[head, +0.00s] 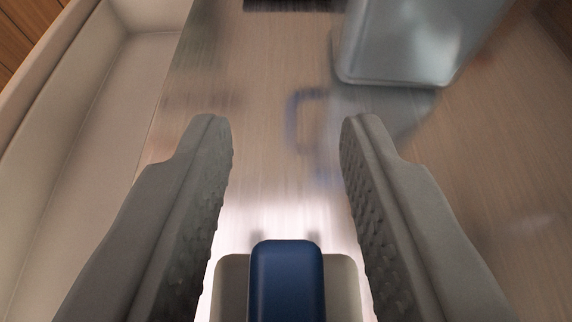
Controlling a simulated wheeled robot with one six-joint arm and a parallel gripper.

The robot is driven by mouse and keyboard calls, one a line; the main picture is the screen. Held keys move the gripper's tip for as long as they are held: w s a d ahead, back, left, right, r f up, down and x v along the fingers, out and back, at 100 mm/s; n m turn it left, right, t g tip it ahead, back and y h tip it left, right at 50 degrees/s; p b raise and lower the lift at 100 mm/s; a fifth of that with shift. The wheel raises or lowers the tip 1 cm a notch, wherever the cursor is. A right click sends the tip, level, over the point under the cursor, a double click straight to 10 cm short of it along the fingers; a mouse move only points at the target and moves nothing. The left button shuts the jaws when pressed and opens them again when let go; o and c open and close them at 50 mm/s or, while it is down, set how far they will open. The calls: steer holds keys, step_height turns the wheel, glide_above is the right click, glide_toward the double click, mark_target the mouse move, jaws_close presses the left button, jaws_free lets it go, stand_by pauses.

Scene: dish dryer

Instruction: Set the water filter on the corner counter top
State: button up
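My gripper (287,150) is open, with its two grey textured fingers spread apart and no object between their tips. A pale blue-grey, see-through container (405,40), which looks like the water filter, stands at the upper right beyond the right finger. Its top runs out of the picture. It stands on a glossy light wood-toned surface (265,80) and is apart from both fingers. A blurred blue handle-like shape shows left of its base and appears to be a reflection. I cannot identify the corner counter top with certainty.
A beige recessed basin or trough (95,130) with a raised rim runs along the left side. A dark strip (292,5) lies at the top edge. Wood panelling (25,30) shows at the upper left. The glossy surface ahead of the fingertips is clear.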

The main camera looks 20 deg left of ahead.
steer(key=shift+r, duration=0.15)
steer(key=shift+s+d+r, duration=0.1)
steer(key=shift+s+d, duration=0.05)
steer(key=shift+s, duration=0.05)
steer(key=v, duration=1.1)
steer(key=shift+s, duration=0.2)
steer(key=shift+r, duration=0.15)
